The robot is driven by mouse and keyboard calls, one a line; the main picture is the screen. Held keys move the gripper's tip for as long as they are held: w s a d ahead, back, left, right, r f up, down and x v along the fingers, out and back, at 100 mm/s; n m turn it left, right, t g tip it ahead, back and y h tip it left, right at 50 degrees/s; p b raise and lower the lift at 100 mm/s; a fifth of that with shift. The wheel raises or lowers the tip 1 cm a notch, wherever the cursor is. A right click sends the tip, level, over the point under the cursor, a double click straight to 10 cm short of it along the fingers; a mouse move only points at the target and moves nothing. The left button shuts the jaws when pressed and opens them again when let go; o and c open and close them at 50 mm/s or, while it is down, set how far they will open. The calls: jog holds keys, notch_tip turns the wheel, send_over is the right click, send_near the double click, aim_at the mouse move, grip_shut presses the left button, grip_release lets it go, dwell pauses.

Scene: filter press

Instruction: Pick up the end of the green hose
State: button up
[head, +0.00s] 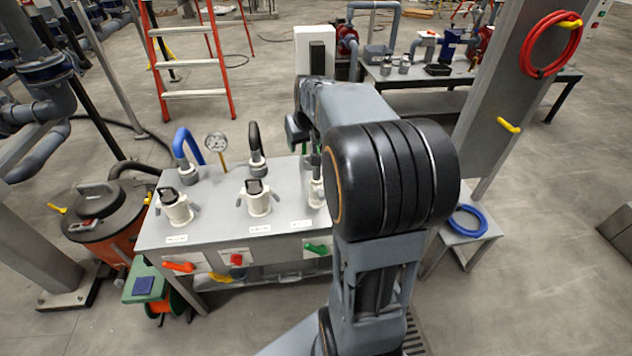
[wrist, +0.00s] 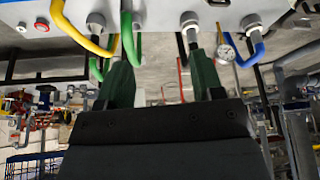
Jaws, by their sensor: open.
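Another green stretch lies further left, and the finger hides part of the hose. I cannot tell whether finger and hose touch. My gripper (wrist: 164,68) has two dark green fingers spread wide apart, with no object clearly held between them. In the head view my arm hides most of the gripper and the right part of the bench, and I cannot make out the hose there.
On the bench are a blue hose (head: 183,148), a black hose (head: 254,140), a gauge (head: 216,142) and white fittings (head: 258,200). A yellow hose (wrist: 76,30) is near the green one. A stool (head: 486,232) with a blue coil stands right. An orange vacuum (head: 108,225) stands left.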

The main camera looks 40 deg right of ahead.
jog(key=w+d+f+b, duration=0.1)
jog(key=w+d+f, duration=0.2)
jog(key=d+f, duration=0.35)
jog(key=shift+m, duration=0.4)
jog(key=shift+d+p+x, duration=0.3)
jog(key=shift+d+x, duration=0.1)
jog(key=shift+x, duration=1.8)
jog(key=shift+d+p+x, duration=0.3)
jog(key=shift+d+x, duration=0.05)
jog(key=shift+x, duration=1.85)
jog(key=shift+d+p+x, duration=0.3)
jog(key=shift+d+x, duration=0.1)
jog(key=shift+x, duration=1.75)
jog(key=shift+r, duration=0.1)
jog(key=shift+c, duration=0.2)
grip_shut()
